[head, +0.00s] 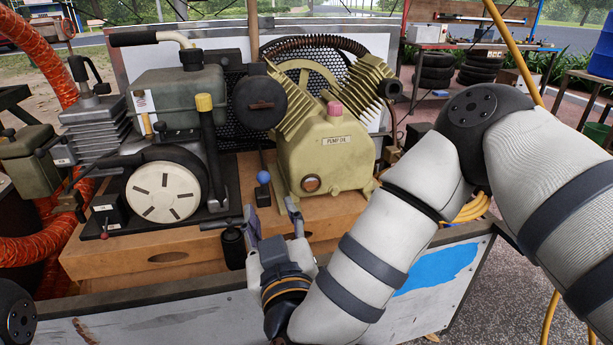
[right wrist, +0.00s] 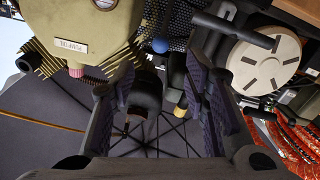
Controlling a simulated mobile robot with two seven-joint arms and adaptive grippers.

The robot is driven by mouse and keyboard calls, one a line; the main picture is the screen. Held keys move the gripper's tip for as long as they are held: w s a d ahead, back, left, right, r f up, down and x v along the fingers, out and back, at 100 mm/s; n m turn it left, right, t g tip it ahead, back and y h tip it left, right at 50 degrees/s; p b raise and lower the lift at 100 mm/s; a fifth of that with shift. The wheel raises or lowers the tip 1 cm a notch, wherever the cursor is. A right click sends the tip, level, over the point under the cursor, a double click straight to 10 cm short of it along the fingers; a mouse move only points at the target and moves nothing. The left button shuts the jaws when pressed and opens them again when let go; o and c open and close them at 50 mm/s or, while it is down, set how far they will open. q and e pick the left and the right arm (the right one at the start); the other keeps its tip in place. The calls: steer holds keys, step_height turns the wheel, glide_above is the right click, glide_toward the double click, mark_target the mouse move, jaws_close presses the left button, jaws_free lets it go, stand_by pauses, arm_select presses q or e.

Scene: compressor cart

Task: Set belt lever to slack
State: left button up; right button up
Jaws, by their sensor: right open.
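A lever with a blue ball knob (head: 263,177) stands on the wooden base between the engine and the pump. I take it to be the belt lever; no label shows. In the right wrist view the blue knob (right wrist: 160,45) lies beyond the fingertips, roughly between them. My right gripper (head: 271,212) is open and empty, just in front of and below the knob, apart from it. Its two dark pads show in the right wrist view (right wrist: 157,90). The lever's lower part is hard to make out. My left gripper is not in view.
The pump (head: 325,150) stands right of the knob and the engine with its pale round cover (head: 162,192) stands left. A black upright handle with a yellow cap (head: 205,103) rises left of the knob. The cart's front wall (head: 165,325) lies below.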

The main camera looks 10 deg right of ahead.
mark_target(264, 182)
steer(key=w+b, duration=0.1)
steer(key=w, duration=0.9)
steer(key=shift+w, duration=0.35)
steer(key=shift+w+r, duration=0.15)
steer(key=shift+w, duration=0.5)
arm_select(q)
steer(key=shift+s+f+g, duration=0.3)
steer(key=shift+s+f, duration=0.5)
arm_select(e)
steer(key=shift+c, duration=0.6)
jaws_close()
